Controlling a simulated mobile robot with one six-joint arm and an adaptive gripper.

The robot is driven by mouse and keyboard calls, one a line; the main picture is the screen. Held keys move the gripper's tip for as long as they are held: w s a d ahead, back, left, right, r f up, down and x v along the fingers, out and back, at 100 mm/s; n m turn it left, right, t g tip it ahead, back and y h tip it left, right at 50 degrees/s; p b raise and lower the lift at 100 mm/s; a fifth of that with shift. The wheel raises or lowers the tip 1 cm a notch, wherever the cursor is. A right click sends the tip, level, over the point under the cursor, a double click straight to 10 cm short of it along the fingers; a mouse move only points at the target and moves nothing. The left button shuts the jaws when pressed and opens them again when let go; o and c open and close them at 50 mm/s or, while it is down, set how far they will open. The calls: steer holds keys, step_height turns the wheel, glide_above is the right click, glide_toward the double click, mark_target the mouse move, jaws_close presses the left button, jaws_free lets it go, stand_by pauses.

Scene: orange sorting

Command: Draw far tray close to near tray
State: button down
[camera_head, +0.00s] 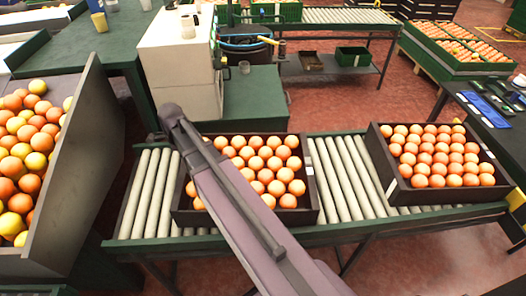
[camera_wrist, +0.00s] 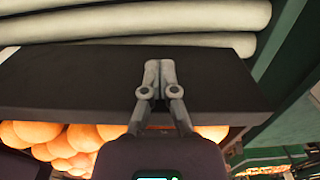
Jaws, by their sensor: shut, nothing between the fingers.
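Two dark trays full of oranges sit on the roller conveyor: a middle tray (camera_head: 310,203) and a right tray (camera_head: 400,196). A gap of bare rollers lies between them. My arm crosses over the middle tray, and its end is at that tray's far left corner; my gripper is hidden there in the head view. In the wrist view, my gripper (camera_wrist: 159,68) is shut and empty, its fingertips over a dark tray wall (camera_wrist: 70,80), apparently the middle tray's left side. I cannot tell whether they touch it. Oranges show behind the fingers.
Bare rollers (camera_head: 146,196) lie left of the middle tray, within the conveyor's green side rails (camera_head: 340,238). A large tilted bin of mixed oranges (camera_head: 85,165) stands at the left. A cream-coloured machine (camera_head: 175,60) stands behind the conveyor.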

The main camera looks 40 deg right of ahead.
mark_target(252, 148)
steer(key=shift+s+d, duration=2.45)
steer(key=shift+d, duration=1.25)
steer(key=shift+s+d, duration=2.5)
steer(key=shift+d, duration=1.25)
steer(key=shift+s+d, duration=2.45)
steer(key=shift+d, duration=1.25)
steer(key=shift+a, duration=0.1)
steer(key=shift+w+a, duration=0.7)
steer(key=shift+a, duration=0.25)
step_height(252, 148, up, 12)
steer(key=p, duration=1.2)
